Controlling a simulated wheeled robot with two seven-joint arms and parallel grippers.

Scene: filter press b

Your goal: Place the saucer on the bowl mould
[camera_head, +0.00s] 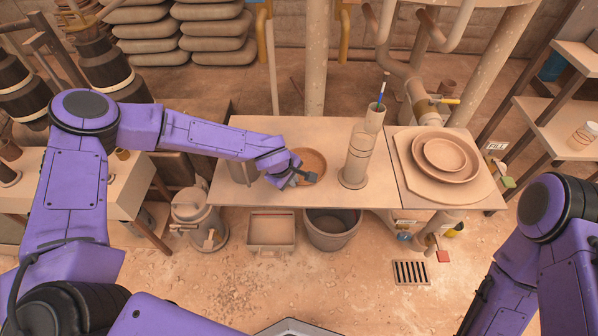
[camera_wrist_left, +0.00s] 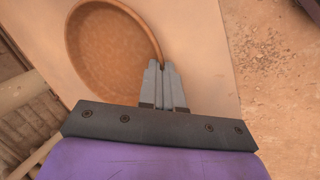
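A round terracotta-brown dish (camera_head: 313,160), which I take to be the saucer, is at the left part of the table. My left gripper (camera_head: 304,177) is at its near rim. In the left wrist view the two grey fingers (camera_wrist_left: 162,68) are close together with the dish's rim (camera_wrist_left: 112,5) running between their tips, so they look shut on it. Whether the dish is lifted off the table is hard to tell. A wide round form with a smaller dish-like round inside it, probably the bowl mould (camera_head: 424,147), sits on a board at the right. My right gripper is out of view.
A tall cylinder (camera_head: 355,160) stands between the dish and the board (camera_head: 408,180), with a cup holding a blue-tipped tool (camera_head: 375,118) behind it. A bucket (camera_head: 332,230) and a box (camera_head: 270,232) are below the table (camera_head: 240,195). Pipes rise behind the board.

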